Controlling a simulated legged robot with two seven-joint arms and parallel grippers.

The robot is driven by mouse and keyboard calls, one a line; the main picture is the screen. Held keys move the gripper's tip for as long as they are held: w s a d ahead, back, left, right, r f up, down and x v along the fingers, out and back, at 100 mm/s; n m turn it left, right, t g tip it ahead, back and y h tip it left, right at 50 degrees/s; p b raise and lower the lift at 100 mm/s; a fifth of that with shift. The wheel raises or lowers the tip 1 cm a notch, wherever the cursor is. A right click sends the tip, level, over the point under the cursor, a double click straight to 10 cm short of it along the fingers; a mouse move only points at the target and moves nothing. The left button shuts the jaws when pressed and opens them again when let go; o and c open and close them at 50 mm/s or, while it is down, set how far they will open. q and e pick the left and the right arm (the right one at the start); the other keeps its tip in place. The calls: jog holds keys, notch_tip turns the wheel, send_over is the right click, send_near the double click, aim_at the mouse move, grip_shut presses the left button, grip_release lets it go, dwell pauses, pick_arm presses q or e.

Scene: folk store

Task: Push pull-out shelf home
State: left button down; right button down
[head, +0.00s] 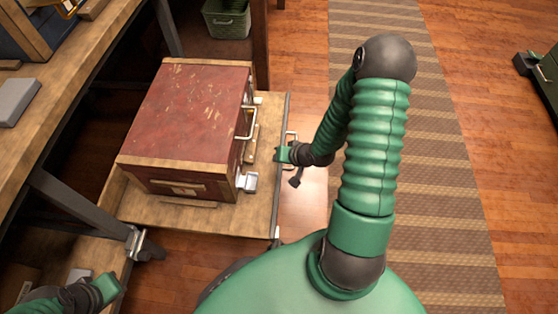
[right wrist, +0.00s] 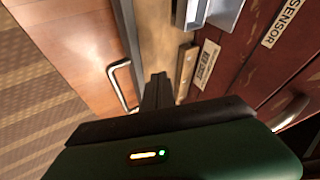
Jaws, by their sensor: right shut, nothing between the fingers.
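The pull-out shelf (head: 215,220), a wooden board with a metal front edge, stands out from the workbench on the left in the head view. A metal handle (head: 291,138) is on its front edge. A red chest with wooden trim (head: 190,110) sits on it. My right gripper (head: 280,154) is at the shelf's front edge, near the handle. In the right wrist view its shut, empty fingers (right wrist: 157,88) lie over the edge of the board (right wrist: 155,35), beside the handle (right wrist: 121,82); contact is unclear. My left gripper (head: 108,287) is low at the left, fingers unclear.
The workbench (head: 60,125) has dark metal legs (head: 85,210) beside the shelf. A green basket (head: 227,18) stands beyond it. Open wood floor and a striped rug (head: 450,200) lie to the right. A green cabinet (head: 545,75) is at the far right.

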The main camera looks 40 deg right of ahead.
jog(key=b+x, duration=0.3)
jog(key=x, duration=0.3)
jog(key=shift+f+b, duration=0.35)
jog(key=shift+f, duration=0.1)
jog(key=w+a+b, duration=0.1)
jog(key=w+a+r+b, duration=0.1)
jog(key=shift+w+a, duration=0.2)
jog(key=shift+w, duration=0.1)
jog(key=shift+w+a+r, duration=0.1)
